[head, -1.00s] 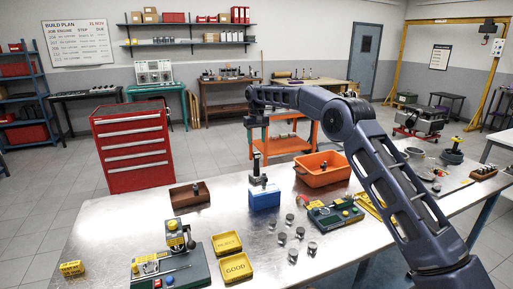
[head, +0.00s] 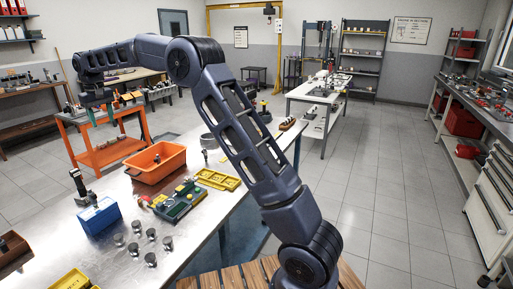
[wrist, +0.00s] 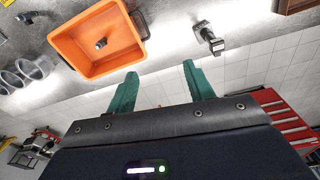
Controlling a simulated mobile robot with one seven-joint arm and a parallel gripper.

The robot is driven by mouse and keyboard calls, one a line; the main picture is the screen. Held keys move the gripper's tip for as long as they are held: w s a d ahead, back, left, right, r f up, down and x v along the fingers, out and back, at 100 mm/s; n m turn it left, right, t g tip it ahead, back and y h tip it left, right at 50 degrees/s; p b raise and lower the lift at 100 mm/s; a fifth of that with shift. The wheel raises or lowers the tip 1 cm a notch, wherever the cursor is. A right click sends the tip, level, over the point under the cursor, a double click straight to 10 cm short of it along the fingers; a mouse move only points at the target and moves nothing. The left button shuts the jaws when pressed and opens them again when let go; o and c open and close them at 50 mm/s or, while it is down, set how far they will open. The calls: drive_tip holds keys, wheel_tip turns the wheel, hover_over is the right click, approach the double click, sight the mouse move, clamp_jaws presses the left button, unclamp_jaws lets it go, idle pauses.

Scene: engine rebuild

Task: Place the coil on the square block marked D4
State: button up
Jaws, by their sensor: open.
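My gripper (head: 101,113) is open, its green fingers apart with nothing between them (wrist: 160,72). It hangs high, beyond the far edge of the workbench. I cannot pick out the coil for certain. A dark upright part (head: 78,184) stands at the blue block (head: 98,216) on the bench. A small dark part lies in the orange bin (head: 136,172), and shows in the wrist view too (wrist: 101,44). A grey, T-shaped part (wrist: 208,38) stands near the bench edge in the wrist view. No D4 mark is legible, so the square block cannot be identified.
Several metal cylinders (head: 135,249) stand in front of the blue block. A green board (head: 180,203) and yellow trays (head: 217,179) lie right of them. An orange cart (head: 105,150) stands behind the bench. A red cabinet (wrist: 285,118) shows in the wrist view.

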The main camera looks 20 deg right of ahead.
drive_tip(key=s+d+r+m+t, duration=0.1)
drive_tip(key=s+d+r, duration=0.3)
drive_tip(key=d, duration=1)
drive_tip(key=s+d+r+m, duration=0.25)
drive_tip(key=d+r, duration=0.35)
drive_tip(key=d, duration=0.8)
drive_tip(key=s+d+f+m+t, duration=0.1)
drive_tip(key=s+d, duration=1.2)
drive_tip(key=d, duration=0.3)
drive_tip(key=s+d+f+m+t, duration=0.1)
drive_tip(key=s+d+f, duration=0.5)
drive_tip(key=s, duration=0.4)
drive_tip(key=s+d+f+m, duration=0.2)
drive_tip(key=s+d+f, duration=0.4)
drive_tip(key=s, duration=0.3)
drive_tip(key=shift+s+d+t, duration=0.4)
drive_tip(key=shift+d, duration=0.1)
